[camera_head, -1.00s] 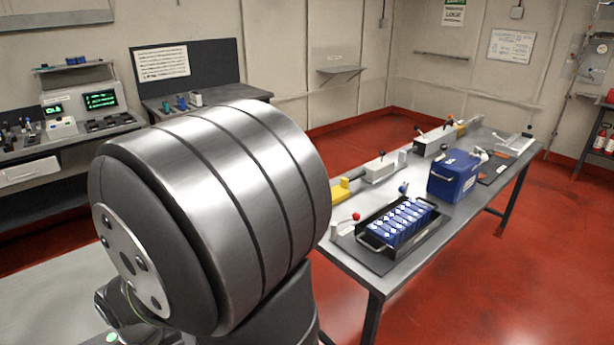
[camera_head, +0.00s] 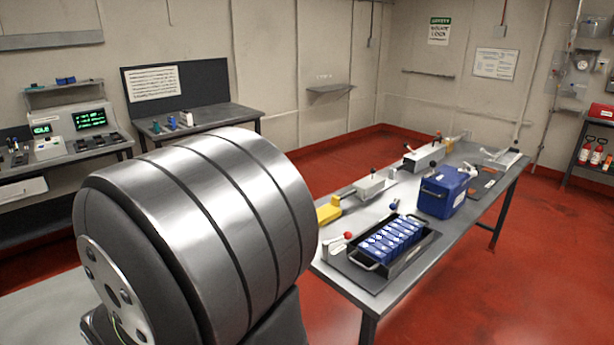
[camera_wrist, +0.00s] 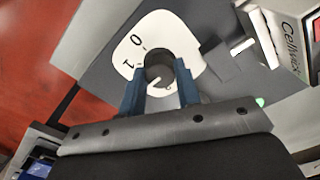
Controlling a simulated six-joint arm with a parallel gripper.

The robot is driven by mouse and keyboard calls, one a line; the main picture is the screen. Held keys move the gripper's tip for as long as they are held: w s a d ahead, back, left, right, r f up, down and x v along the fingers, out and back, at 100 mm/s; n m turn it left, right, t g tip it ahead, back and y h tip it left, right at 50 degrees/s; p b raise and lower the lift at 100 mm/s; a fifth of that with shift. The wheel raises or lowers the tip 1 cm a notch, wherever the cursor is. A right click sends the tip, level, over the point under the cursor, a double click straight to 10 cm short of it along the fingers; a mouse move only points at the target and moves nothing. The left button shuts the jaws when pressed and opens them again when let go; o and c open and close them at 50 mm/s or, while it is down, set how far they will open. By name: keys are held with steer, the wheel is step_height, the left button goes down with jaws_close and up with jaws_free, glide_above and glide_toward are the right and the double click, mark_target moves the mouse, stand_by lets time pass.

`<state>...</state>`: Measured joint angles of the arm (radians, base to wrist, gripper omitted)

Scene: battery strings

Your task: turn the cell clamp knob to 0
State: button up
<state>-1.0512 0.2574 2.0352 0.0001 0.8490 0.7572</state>
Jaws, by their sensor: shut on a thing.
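The cell clamp knob (camera_wrist: 158,66) is a dark round knob in the wrist view. It stands on a white dial plate (camera_wrist: 176,28) marked 0 and 1, with both marks to the knob's upper left. My gripper (camera_wrist: 160,88) has its two blue-grey fingers closed on the knob, one on each side. I cannot tell clearly which mark the knob points to. In the head view my gripper and the knob cannot be made out; my large metal arm link fills the lower left.
In the wrist view a white box with lettering (camera_wrist: 290,35) stands close at the right. In the head view the bench (camera_head: 345,285) carries a black tray of blue cells (camera_head: 398,240), a blue case (camera_head: 446,190) and a red-knobbed lever (camera_head: 348,235). Red floor lies around it.

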steer(key=m, duration=0.4)
steer(key=shift+m, duration=0.8)
steer(key=m, duration=0.3)
steer(key=shift+m, duration=4.2)
